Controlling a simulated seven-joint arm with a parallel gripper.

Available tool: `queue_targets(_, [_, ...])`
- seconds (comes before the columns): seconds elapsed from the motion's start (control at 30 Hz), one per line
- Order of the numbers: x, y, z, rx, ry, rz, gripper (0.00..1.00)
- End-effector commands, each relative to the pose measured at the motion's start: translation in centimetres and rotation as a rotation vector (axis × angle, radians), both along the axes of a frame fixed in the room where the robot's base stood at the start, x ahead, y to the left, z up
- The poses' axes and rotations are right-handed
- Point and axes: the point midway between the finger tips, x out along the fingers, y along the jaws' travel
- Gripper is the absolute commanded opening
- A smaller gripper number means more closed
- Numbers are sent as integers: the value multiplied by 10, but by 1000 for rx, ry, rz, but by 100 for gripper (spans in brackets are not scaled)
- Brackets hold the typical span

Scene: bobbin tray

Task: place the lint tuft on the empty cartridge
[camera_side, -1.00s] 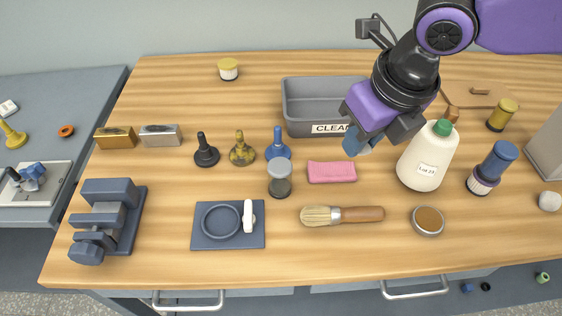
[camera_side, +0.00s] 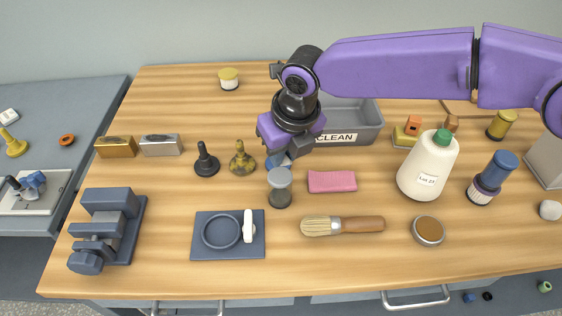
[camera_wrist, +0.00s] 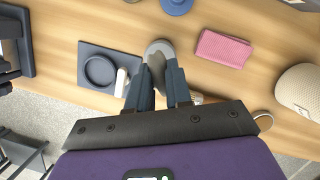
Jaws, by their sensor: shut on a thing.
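My gripper (camera_side: 284,164) is shut on a small greyish tuft, which I take to be the lint tuft. The tuft (camera_wrist: 157,68) shows between the two fingertips in the wrist view; the side view mostly hides it.
A pink sponge (camera_side: 332,181) lies right of the cylinder. A blue tray (camera_side: 203,250) with a ring and white piece is at front left, a brush (camera_side: 343,225) in front. A grey CLEAN bin (camera_side: 368,130) stands behind; a white bottle (camera_side: 427,168) is at right.

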Motion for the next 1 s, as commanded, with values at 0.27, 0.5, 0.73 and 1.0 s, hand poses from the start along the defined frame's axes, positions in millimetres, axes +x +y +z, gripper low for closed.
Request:
queue_targets(0.27, [4, 4, -21, -4, 2, -2, 0])
queue_targets(0.5, [4, 5, -39, 0, 0, 0, 0])
queue_targets(0.73, [4, 4, -40, 0, 0, -1, 0])
queue_targets(1.0, [4, 5, -41, 1, -1, -1, 45])
